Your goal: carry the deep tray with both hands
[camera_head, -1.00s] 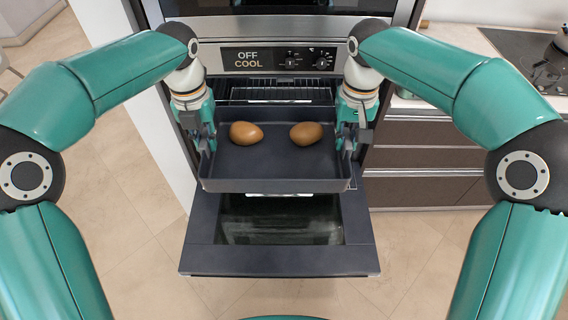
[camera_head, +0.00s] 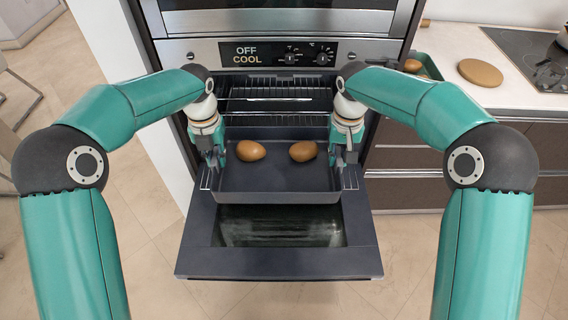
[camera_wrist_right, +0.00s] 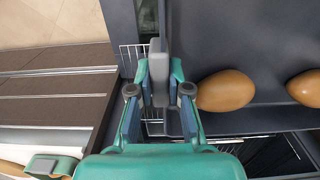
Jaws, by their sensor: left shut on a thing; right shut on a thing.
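The deep dark grey tray (camera_head: 277,184) is in front of the open oven, above its lowered door, and looks level. Two brown rounded, potato-like items (camera_head: 251,151) (camera_head: 303,151) lie inside it, towards the back. My left gripper (camera_head: 214,160) is shut on the tray's left side. My right gripper (camera_head: 344,160) is shut on its right side. In the right wrist view the right gripper (camera_wrist_right: 160,88) clasps a grey upright piece at the tray's edge. I cannot tell whether the tray's underside touches the wire rack beneath.
The oven door (camera_head: 278,259) is folded down below the tray. Wire racks (camera_head: 277,97) show in the oven cavity. Drawers (camera_head: 405,160) stand right of the oven.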

